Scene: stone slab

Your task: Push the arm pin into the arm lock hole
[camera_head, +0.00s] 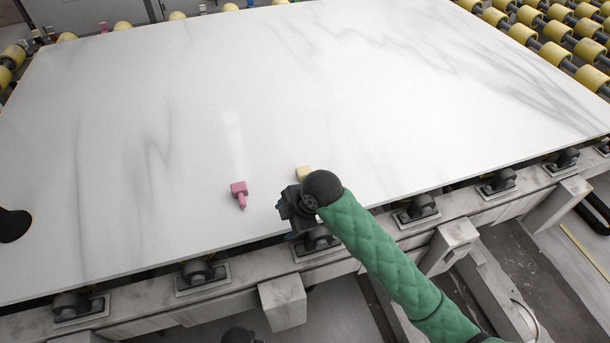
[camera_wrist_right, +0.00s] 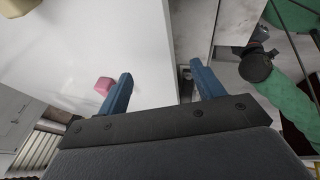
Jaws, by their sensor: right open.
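A pink pin-like piece (camera_head: 239,192) with a square head and a thin tip lies on the white slab near its front edge. It also shows in the right wrist view (camera_wrist_right: 103,86), just left of the left finger. A pale yellow block (camera_head: 303,172) sits on the slab to its right, partly hidden behind my right wrist. A pale yellow piece also shows at the top left of the right wrist view (camera_wrist_right: 17,7). No hole is visible. My right gripper (camera_wrist_right: 161,72) is open and empty over the slab's edge, apart from both pieces. My left gripper is not visible.
The marble slab (camera_head: 190,120) is broad and mostly clear. A grey frame (camera_head: 230,297) with rollers runs along its front edge. Yellow rollers (camera_head: 553,54) stand at the back right. A black rounded shape (camera_head: 13,225) shows at the left edge.

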